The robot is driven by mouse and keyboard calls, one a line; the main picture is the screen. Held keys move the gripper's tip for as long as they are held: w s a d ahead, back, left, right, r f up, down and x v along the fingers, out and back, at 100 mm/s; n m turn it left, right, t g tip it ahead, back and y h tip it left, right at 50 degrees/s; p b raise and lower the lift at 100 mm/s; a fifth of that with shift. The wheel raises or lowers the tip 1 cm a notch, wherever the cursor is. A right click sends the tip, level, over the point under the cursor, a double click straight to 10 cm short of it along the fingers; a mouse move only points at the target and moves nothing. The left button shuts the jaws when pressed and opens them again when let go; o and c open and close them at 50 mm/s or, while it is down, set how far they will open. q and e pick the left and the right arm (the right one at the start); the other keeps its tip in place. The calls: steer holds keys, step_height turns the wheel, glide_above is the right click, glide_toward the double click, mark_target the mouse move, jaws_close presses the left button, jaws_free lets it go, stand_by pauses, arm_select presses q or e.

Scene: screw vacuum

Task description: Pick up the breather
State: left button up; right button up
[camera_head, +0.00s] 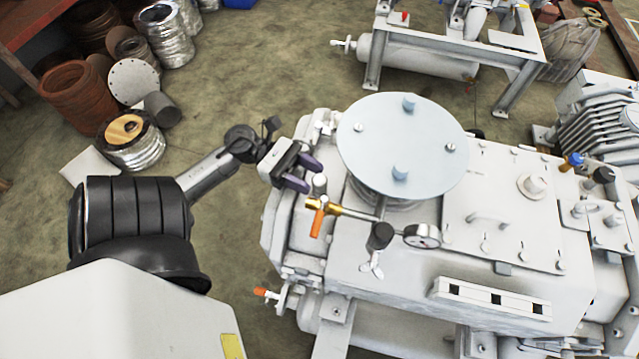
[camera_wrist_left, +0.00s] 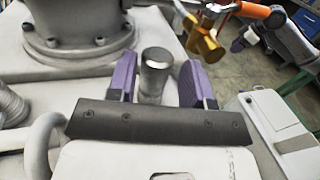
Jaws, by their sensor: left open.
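The breather appears to be the short grey metal cylinder with a rounded top on the white machine (camera_head: 400,256), just left of the pale round plate. In the head view the breather (camera_head: 319,183) stands upright beside my left gripper (camera_head: 308,173). In the left wrist view the breather (camera_wrist_left: 156,72) stands between the two purple fingers of my left gripper (camera_wrist_left: 160,78). The fingers are apart, with a visible gap on each side of it. Its lower part is hidden behind the dark gripper bar. My right gripper does not show.
A brass valve with an orange handle (camera_head: 317,223) sits close below the breather, with a pressure gauge (camera_head: 422,236) to its right. The large round plate (camera_head: 402,146) rises beside my fingers. Coiled hoses and rings (camera_head: 70,95) lie on the floor at the upper left.

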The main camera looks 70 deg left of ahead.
mark_target(326, 185)
arm_select(q)
steer(key=x, duration=0.4)
steer(key=shift+w+d+f, duration=0.15)
steer(key=shift+w+d, duration=0.1)
steer(key=shift+w, duration=0.1)
steer(key=c, duration=0.7)
